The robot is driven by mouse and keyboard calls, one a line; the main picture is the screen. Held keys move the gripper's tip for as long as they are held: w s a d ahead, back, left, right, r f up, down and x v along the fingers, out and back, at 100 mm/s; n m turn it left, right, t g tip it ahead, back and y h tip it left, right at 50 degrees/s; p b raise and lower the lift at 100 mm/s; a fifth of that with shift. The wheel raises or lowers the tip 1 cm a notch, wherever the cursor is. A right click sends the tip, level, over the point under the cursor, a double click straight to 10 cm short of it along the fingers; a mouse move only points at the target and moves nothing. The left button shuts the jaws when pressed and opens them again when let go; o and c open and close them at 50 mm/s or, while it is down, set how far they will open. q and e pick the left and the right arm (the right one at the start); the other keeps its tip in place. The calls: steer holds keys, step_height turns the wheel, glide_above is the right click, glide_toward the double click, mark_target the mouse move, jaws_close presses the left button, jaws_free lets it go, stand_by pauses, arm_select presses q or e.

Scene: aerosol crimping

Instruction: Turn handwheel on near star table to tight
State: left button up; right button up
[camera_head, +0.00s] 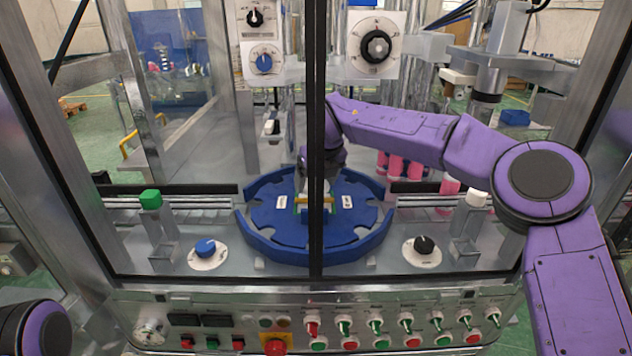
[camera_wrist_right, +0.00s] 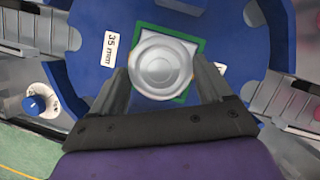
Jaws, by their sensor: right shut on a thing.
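The blue star table (camera_head: 270,218) sits inside the machine behind the front frame, with a curved blue guide around its front. It also shows in the wrist view (camera_wrist_right: 85,85), where a white label reads 35 mm. The handwheel (camera_wrist_right: 163,66) is a round silver knob at the table's middle, above a green-edged square plate. My right gripper (camera_wrist_right: 163,72) reaches down from above, with one finger on each side of the handwheel, shut on it. In the head view the black vertical bar hides most of this gripper and the handwheel. My left gripper is out of view.
A black vertical bar (camera_head: 317,120) stands before the table. A blue knob (camera_head: 205,248) and a black knob (camera_head: 423,245) flank it. Pink cans (camera_head: 397,166) stand behind my right arm. A panel of switches and buttons (camera_head: 376,326) runs along the front.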

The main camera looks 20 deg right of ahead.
stand_by(0.3)
steer(key=o, duration=1)
steer(key=b+v, duration=0.1)
steer(key=v, duration=0.9)
steer(key=shift+r, duration=0.3)
